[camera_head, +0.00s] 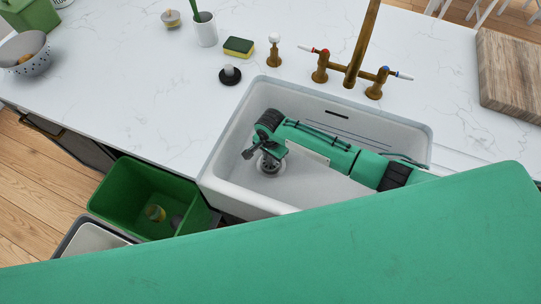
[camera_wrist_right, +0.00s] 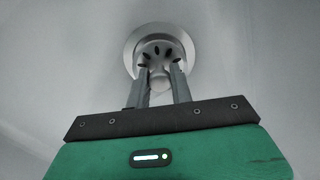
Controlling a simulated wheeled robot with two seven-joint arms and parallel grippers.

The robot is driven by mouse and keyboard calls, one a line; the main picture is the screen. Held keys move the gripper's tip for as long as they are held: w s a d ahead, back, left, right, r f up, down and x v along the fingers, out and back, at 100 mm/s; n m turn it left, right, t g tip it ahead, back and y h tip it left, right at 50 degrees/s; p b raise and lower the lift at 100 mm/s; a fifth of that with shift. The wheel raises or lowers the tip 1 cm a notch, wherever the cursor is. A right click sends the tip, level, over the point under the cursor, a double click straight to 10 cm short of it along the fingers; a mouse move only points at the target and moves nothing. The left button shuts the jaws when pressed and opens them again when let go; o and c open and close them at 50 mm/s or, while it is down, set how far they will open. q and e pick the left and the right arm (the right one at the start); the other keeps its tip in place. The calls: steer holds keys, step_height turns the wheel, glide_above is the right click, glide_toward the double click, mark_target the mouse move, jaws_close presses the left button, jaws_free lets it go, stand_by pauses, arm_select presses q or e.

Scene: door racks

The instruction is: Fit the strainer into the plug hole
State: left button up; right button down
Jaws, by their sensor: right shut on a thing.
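The strainer (camera_wrist_right: 160,52) is a round metal piece with dark slots, seen in the right wrist view between my fingertips. My right gripper (camera_wrist_right: 159,74) is shut on it; the gripper also shows in the head view (camera_head: 261,156), pointing down inside the sink. The plug hole's pale metal rim (camera_wrist_right: 134,43) surrounds the strainer in the wrist view. In the head view the plug hole (camera_head: 270,168) is partly hidden by my gripper. I cannot tell whether the strainer is seated or just above the hole. My left gripper is not in view.
The white sink (camera_head: 432,148) has walls close around my right arm. A black plug (camera_head: 230,75), a sponge (camera_head: 239,47) and brass taps (camera_head: 357,70) stand behind it on the counter. A green bin (camera_head: 131,190) is at lower left; a wooden board (camera_head: 510,75) lies right.

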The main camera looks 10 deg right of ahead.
steer(key=shift+p, duration=0.5)
steer(key=shift+f+b, duration=0.7)
steer(key=shift+f, duration=0.65)
steer(key=c, duration=1.1)
jaws_free()
steer(key=shift+c, duration=0.2)
steer(key=shift+r, duration=0.15)
step_height(320, 180, up, 14)
steer(key=b, duration=0.1)
steer(key=shift+f, duration=0.2)
